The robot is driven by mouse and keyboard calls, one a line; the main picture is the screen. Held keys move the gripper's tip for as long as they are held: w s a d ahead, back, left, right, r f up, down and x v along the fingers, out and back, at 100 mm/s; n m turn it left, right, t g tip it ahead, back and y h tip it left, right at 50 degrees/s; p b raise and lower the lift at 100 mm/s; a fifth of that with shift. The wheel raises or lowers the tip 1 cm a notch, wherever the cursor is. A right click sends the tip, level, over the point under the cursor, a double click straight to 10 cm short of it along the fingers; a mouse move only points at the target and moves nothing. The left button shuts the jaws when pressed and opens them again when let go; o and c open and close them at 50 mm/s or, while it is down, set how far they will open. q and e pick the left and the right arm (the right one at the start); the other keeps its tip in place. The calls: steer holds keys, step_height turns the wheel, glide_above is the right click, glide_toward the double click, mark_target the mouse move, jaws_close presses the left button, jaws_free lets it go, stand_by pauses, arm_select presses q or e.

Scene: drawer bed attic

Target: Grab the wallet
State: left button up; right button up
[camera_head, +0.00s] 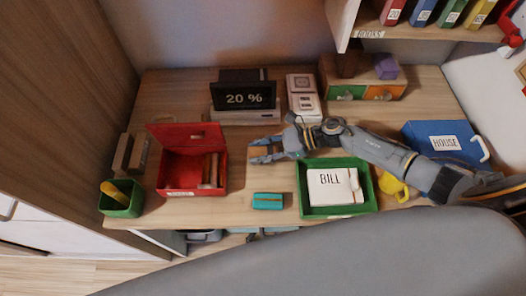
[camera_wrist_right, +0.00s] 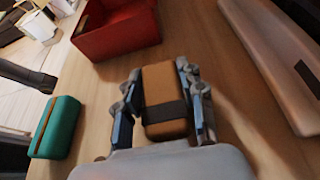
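My right gripper (camera_head: 262,151) reaches over the desk from the right, between the red box and the green tray. In the right wrist view its two fingers (camera_wrist_right: 161,115) stand open on either side of a brown, wallet-like block (camera_wrist_right: 165,88) with a dark band. Narrow gaps show between the fingers and its sides. In the head view this brown thing is mostly hidden by the gripper. A teal, wallet-like block (camera_head: 267,201) with a brown band lies on the desk nearer the front edge; it also shows in the right wrist view (camera_wrist_right: 60,124). My left gripper is not in view.
An open red box (camera_head: 176,175) stands left, beside a green cup (camera_head: 122,205). A green tray (camera_head: 304,201) with a BILL box (camera_head: 325,187) and a yellow mug (camera_head: 391,186) lie right. A display (camera_head: 244,97) and a blue HOUSE binder (camera_head: 432,136) stand farther back.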

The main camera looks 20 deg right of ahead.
steer(key=c, duration=0.3)
steer(key=shift+r, duration=0.1)
